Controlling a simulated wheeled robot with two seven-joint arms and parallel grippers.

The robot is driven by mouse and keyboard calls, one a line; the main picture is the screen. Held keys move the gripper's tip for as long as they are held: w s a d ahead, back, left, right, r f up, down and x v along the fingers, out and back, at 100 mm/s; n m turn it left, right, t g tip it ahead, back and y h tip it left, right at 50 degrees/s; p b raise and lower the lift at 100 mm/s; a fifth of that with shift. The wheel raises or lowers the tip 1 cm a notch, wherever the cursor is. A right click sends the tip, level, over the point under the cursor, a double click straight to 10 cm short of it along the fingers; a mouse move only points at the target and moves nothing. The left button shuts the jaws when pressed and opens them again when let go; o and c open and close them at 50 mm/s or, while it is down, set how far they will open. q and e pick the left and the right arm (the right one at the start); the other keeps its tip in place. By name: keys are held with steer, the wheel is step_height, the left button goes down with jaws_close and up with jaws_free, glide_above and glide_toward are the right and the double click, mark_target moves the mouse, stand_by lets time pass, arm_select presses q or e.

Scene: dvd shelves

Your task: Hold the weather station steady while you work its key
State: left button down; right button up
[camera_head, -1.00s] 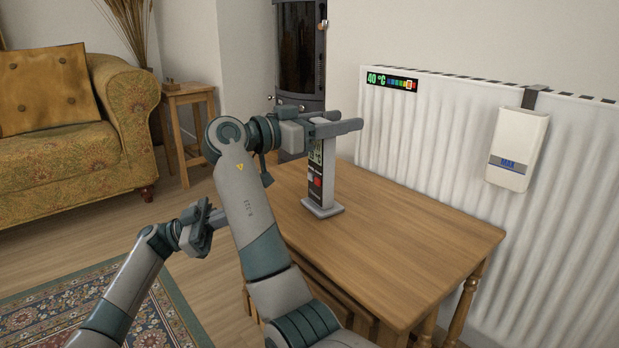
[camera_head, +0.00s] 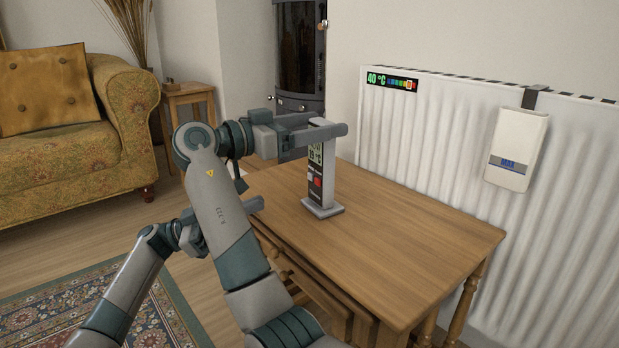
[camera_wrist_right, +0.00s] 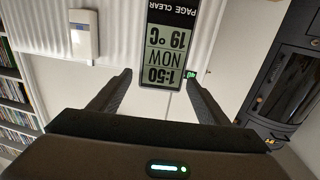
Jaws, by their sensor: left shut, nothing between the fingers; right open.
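The weather station (camera_head: 317,187) is a tall, narrow, pale stand with a dark front, upright on the wooden table. Its front has a screen at the top, with a white key and a red key below. In the right wrist view its screen (camera_wrist_right: 167,52) is upside down and reads 19 °C, NOW and 1:50. My right gripper (camera_head: 328,124) is open at the station's upper end, its fingers spread to either side; I cannot tell whether they touch it. My left gripper (camera_head: 254,205) is shut and empty, low at the table's left edge, partly hidden behind my right arm.
The wooden table (camera_head: 400,240) is otherwise clear. A white radiator (camera_head: 430,135) stands behind it, with a 40 °C strip (camera_head: 391,81) and a hanging white box (camera_head: 516,150). A sofa (camera_head: 75,150) and small side table (camera_head: 190,95) are at the left.

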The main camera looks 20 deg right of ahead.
steer(key=v, duration=0.7)
steer(key=shift+s, duration=0.15)
